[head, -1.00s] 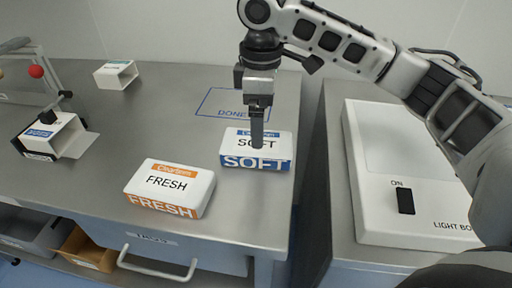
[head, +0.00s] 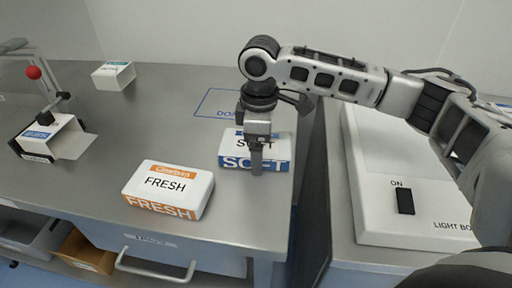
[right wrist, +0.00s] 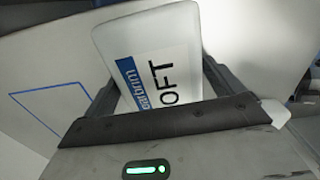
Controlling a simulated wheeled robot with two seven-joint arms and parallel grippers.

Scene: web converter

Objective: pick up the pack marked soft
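The pack marked soft (head: 270,146) is a white block with a blue band and SOFT lettering. It rests on the grey metal table in front of the blue DONE outline. My right gripper (head: 256,168) is down over it, with one finger showing in front of its front face. In the right wrist view the pack (right wrist: 165,30) lies between the two open fingers (right wrist: 160,95), one on each side. A narrow gap shows at the right finger; contact at the left one is unclear. My left gripper is not in view.
An orange-banded pack marked FRESH (head: 168,188) lies to the left of the soft pack. The blue DONE outline (head: 205,104) is behind. A light box (head: 375,180) stands on the right counter, across a gap.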

